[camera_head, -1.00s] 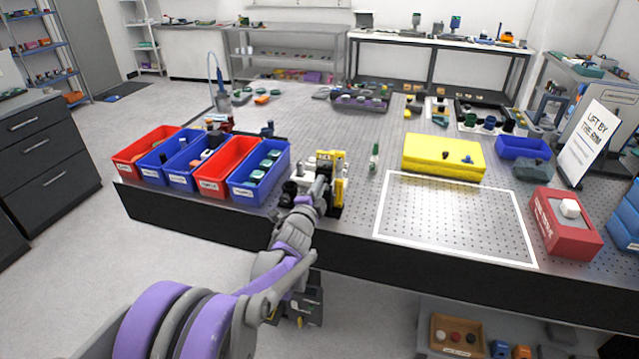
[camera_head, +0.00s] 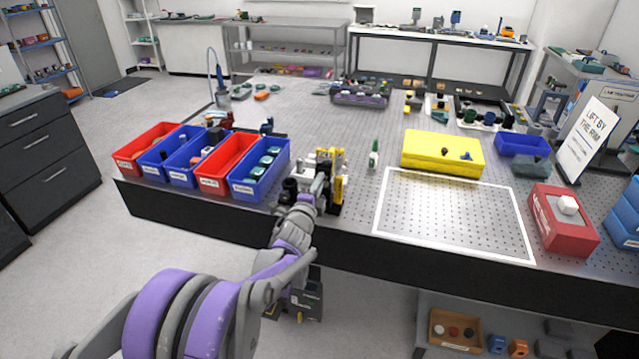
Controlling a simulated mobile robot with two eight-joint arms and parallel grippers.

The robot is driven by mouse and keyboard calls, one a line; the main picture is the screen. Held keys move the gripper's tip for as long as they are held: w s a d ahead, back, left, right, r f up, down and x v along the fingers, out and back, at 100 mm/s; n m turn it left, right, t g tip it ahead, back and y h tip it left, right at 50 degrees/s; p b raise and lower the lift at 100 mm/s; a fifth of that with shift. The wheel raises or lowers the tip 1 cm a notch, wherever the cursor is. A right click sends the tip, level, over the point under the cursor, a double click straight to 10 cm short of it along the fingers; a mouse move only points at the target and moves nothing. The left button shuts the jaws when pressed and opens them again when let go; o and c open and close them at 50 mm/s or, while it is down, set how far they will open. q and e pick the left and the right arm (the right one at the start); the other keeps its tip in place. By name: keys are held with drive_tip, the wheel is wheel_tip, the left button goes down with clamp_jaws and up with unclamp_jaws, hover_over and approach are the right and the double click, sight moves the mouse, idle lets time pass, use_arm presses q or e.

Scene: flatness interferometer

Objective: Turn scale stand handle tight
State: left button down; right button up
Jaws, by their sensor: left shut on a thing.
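A small stand with yellow, white and black parts (camera_head: 337,188) is at the front edge of the perforated table, just right of the bins. My left gripper (camera_head: 318,186) reaches it from the front and is at its near left side, shut on a part of it. The gripped part, likely the stand's handle, is mostly hidden by my gripper and wrist. The stand looks upright. My right gripper is not in view.
Red and blue bins (camera_head: 258,168) stand left of the stand. A yellow case (camera_head: 442,153), a white-outlined bare area (camera_head: 455,217), a red box (camera_head: 562,219) and a sign (camera_head: 590,140) are to the right.

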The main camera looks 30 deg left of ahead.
use_arm(q)
drive_tip(key=c, duration=0.9)
unclamp_jaws()
drive_tip(key=b+v, duration=0.1)
drive_tip(key=v, duration=1)
drive_tip(key=shift+d, duration=0.1)
drive_tip(key=s+d+f+n+g+h, duration=0.1)
drive_tip(key=s+d+f+n+g, duration=0.3)
drive_tip(key=s, duration=0.4)
drive_tip(key=s+d+f+n+g+h, duration=0.1)
drive_tip(key=s+d+f+n+g, duration=0.3)
drive_tip(key=s, duration=0.5)
drive_tip(key=s+d+f+n+g+h, duration=0.2)
drive_tip(key=s+d+f+n+g, duration=0.2)
drive_tip(key=s+d+n, duration=0.3)
drive_tip(key=s+d+p, duration=0.1)
drive_tip(key=d, duration=0.1)
drive_tip(key=shift+s+d+f, duration=0.3)
drive_tip(key=shift+s, duration=0.05)
